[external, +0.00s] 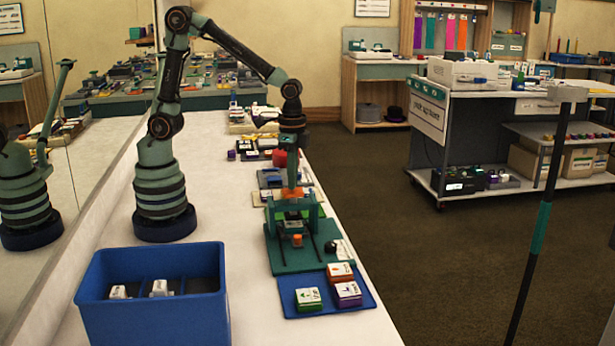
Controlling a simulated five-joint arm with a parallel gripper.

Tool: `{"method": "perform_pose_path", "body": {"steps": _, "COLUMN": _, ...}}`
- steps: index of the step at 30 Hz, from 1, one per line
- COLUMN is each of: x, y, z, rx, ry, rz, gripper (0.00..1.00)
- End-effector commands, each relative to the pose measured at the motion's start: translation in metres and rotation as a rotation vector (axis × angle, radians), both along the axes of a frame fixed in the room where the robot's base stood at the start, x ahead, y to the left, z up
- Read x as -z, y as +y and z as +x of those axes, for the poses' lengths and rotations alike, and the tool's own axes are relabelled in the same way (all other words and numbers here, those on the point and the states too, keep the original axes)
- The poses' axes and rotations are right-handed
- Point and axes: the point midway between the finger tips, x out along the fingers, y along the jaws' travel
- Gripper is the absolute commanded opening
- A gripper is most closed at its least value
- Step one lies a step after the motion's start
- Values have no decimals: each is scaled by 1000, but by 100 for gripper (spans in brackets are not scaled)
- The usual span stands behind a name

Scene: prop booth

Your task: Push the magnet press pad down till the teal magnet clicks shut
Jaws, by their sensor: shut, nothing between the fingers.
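A teal press (290,262) stands on the white counter, with a flat base and an upright frame. An orange pad (292,193) sits at the top of its frame. I take this for the magnet press pad. My gripper (291,182) points straight down, shut and empty, right over the orange pad. Its tips look at or just above the pad; I cannot tell whether they touch. A small orange piece (297,240) shows low inside the frame. I cannot make out the teal magnet against the teal press.
A blue tray (290,309) with several small boxes lies in front of the press. A blue bin (150,318) stands at the front left. Several items line the counter behind the press. A mirror covers the left wall. Bare counter (245,300) lies between bin and tray.

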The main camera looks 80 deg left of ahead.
Motion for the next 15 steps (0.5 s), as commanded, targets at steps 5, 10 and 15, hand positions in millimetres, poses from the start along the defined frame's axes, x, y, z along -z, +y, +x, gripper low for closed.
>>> {"method": "perform_pose_path", "body": {"steps": 5, "x": -12, "y": 0, "z": 1, "rx": 0, "ry": -3, "rz": -1, "gripper": 0}}
{"method": "perform_pose_path", "body": {"steps": 10, "x": -23, "y": 0, "z": 1, "rx": 0, "ry": -4, "rz": -1, "gripper": 0}}
{"method": "perform_pose_path", "body": {"steps": 15, "x": -34, "y": 0, "z": 1, "rx": 0, "ry": -4, "rz": -1, "gripper": 0}}
